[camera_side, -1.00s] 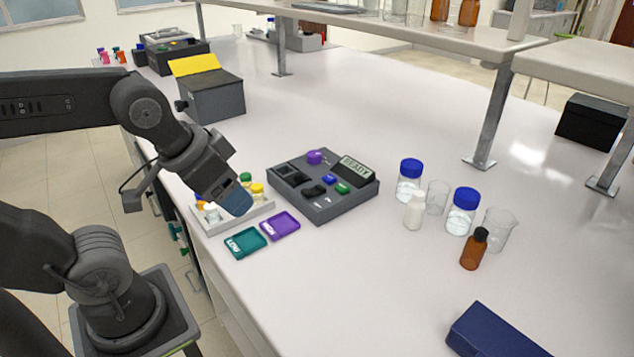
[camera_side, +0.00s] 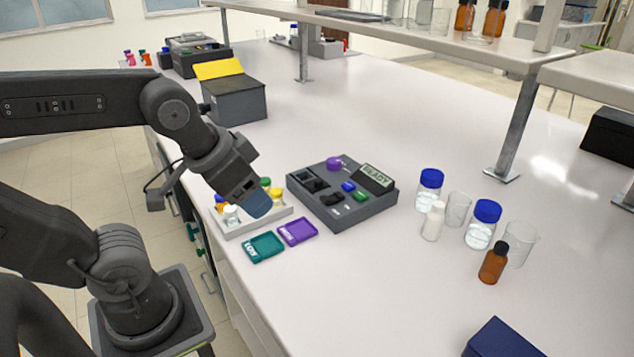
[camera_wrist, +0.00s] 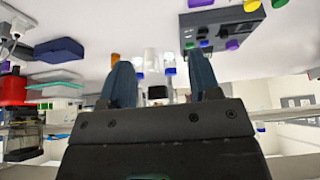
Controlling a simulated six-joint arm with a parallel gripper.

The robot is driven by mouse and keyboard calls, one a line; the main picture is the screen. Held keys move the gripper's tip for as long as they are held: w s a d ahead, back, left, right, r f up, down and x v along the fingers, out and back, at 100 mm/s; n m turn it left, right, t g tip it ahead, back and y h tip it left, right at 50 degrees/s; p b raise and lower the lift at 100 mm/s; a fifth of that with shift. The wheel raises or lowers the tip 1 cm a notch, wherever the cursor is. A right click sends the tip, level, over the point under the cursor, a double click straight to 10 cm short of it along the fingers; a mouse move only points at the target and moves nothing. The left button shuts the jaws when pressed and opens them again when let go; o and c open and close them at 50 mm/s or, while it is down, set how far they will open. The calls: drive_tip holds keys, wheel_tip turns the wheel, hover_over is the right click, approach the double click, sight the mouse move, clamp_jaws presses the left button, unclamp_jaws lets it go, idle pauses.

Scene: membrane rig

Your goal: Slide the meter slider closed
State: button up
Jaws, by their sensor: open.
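The meter (camera_side: 352,211) is a dark grey box on the bench, with a READY display, a purple knob, blue and green buttons and black parts on top. I cannot tell which black part is the slider or how far it stands open. My gripper (camera_side: 259,203) is left of the meter, above the small vial tray (camera_side: 246,228), apart from the meter. In the wrist view, the two fingers of my gripper (camera_wrist: 162,85) are spread with nothing between them. The meter (camera_wrist: 226,17) shows at the top right there.
A grey box with a yellow lid (camera_side: 235,98) is behind. A shelf post (camera_side: 513,135) rises at the right.

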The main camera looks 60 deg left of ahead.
drive_tip(key=w+a+r+n+g, duration=0.1)
drive_tip(key=w, duration=0.3)
drive_tip(key=w+a+r, duration=0.1)
drive_tip(key=w+a, duration=0.1)
drive_tip(key=w, duration=0.1)
drive_tip(key=w+a+r+n+g, duration=0.1)
drive_tip(key=w+a, duration=0.1)
drive_tip(key=w, duration=0.2)
drive_tip(key=shift+w+a+r+n+g, duration=0.2)
drive_tip(key=shift+w+r+n+g, duration=0.05)
drive_tip(key=shift+w+n+g, duration=0.05)
drive_tip(key=shift+c, duration=0.5)
drive_tip(key=n+g, duration=0.3)
hover_over(318, 180)
wheel_tip(318, 180, down, 5)
wheel_tip(318, 180, down, 13)
drive_tip(key=shift+w+f, duration=0.1)
clamp_jaws()
